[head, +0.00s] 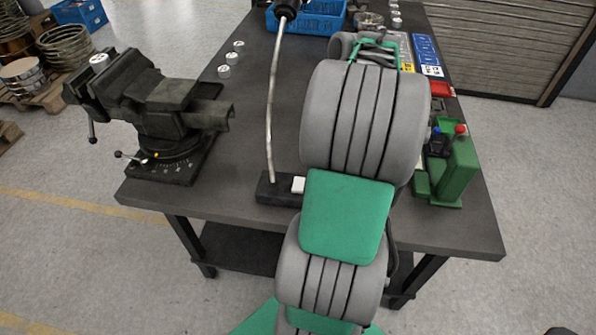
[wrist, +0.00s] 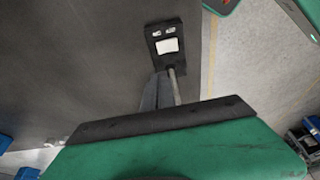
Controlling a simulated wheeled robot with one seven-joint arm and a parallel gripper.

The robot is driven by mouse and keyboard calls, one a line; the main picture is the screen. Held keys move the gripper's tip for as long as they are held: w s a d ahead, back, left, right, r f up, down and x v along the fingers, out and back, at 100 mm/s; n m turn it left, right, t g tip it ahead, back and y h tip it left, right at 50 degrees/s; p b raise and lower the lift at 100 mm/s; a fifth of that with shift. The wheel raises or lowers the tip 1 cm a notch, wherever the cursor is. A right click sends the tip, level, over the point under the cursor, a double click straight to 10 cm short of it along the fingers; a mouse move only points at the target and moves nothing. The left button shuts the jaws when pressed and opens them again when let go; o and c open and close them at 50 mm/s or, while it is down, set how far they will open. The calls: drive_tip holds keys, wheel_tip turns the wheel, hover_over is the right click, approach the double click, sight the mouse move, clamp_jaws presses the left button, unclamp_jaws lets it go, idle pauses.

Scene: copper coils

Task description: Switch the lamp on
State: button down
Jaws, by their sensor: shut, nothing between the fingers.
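The lamp stands on the workbench. Its dark base (head: 278,190) sits near the front edge in the head view, with a white switch (head: 298,184) on top. A thin pale pole (head: 268,115) rises from it to a black lamp head (head: 287,8). In the wrist view the base (wrist: 157,31), the white switch (wrist: 168,46) and part of the pole (wrist: 177,88) show. My gripper (wrist: 160,80) is shut and empty; its grey fingers appear beside the pole and point toward the base. I cannot tell if they touch it. My arm hides the gripper in the head view.
A dark vise (head: 165,115) stands left on the workbench (head: 235,120). A green device (head: 457,170) with a red knob stands right of my arm. Blue crates (head: 318,22) and small round pieces lie farther back. The bench between vise and pole is mostly clear.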

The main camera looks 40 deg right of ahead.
sight(297, 177)
drive_tip(key=x, duration=0.4)
drive_tip(key=p+x, duration=0.1)
drive_tip(key=x, duration=0.8)
drive_tip(key=shift+s+d, duration=0.2)
drive_tip(key=shift+s, duration=0.15)
drive_tip(key=shift+f, duration=0.55)
